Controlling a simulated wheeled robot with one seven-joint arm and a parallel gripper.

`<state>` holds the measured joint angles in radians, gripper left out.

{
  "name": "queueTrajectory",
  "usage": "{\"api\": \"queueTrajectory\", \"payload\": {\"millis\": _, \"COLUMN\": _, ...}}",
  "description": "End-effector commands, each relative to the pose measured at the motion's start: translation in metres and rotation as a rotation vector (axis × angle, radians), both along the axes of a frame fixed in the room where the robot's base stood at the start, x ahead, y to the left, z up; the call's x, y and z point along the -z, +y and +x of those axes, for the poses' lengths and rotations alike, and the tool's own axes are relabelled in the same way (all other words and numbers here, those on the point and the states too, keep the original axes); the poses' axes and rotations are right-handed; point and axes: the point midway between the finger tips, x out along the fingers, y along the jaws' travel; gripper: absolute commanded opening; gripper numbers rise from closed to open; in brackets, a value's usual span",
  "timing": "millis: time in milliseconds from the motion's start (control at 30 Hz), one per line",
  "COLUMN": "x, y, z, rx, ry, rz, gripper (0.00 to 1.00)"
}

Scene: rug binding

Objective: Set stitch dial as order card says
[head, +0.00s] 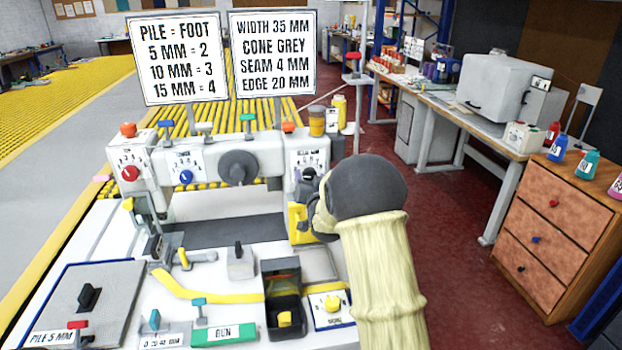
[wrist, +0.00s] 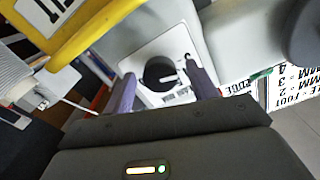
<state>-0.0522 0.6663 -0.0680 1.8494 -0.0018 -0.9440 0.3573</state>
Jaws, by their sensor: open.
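The sewing machine (head: 275,165) carries several dials. In the wrist view a round black dial (wrist: 155,70) with a white pointer mark sits on a white plate (wrist: 147,50). My gripper (wrist: 160,78) is open, its two purple fingers on either side of that dial; whether they touch it is unclear. In the head view the dial's plate (head: 300,157) is at the machine's right end, and my arm hides part of it. The plate's label is too small to read. The order card (head: 273,52) reads width 35 mm, cone grey, seam 4 mm, edge 20 mm.
A red knob (head: 130,173), a blue knob (head: 186,177) and a large dark knob (head: 238,167) are left of my gripper. A yellow part (head: 298,222) is close below the dial. A pile and foot sign (head: 180,58) stands behind. Red floor (head: 450,250) is clear at right.

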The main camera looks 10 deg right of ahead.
Motion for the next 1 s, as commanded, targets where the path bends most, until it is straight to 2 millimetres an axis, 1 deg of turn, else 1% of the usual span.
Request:
{"api": "queueTrajectory", "payload": {"millis": 133, "x": 0.0001, "y": -0.0001, "z": -0.0002, "rx": 0.000, "ry": 0.000, "rz": 0.000, "gripper": 0.58}}
{"api": "queueTrajectory", "payload": {"millis": 167, "x": 0.0001, "y": -0.0001, "z": -0.0002, "rx": 0.000, "ry": 0.000, "rz": 0.000, "gripper": 0.56}}
{"api": "queueTrajectory", "payload": {"millis": 300, "x": 0.0001, "y": -0.0001, "z": -0.0003, "rx": 0.000, "ry": 0.000, "rz": 0.000, "gripper": 0.29}}
{"api": "queueTrajectory", "payload": {"millis": 367, "x": 0.0000, "y": -0.0001, "z": -0.0004, "rx": 0.000, "ry": 0.000, "rz": 0.000, "gripper": 0.17}}
{"api": "queueTrajectory", "payload": {"millis": 400, "x": 0.0000, "y": -0.0001, "z": -0.0004, "rx": 0.000, "ry": 0.000, "rz": 0.000, "gripper": 0.13}}
{"api": "queueTrajectory", "payload": {"millis": 733, "x": 0.0018, "y": -0.0006, "z": -0.0005, "rx": 0.001, "ry": 0.000, "rz": 0.038, "gripper": 0.14}}
{"api": "queueTrajectory", "payload": {"millis": 1000, "x": 0.0037, "y": -0.0014, "z": -0.0006, "rx": 0.002, "ry": 0.000, "rz": 0.174, "gripper": 0.14}}
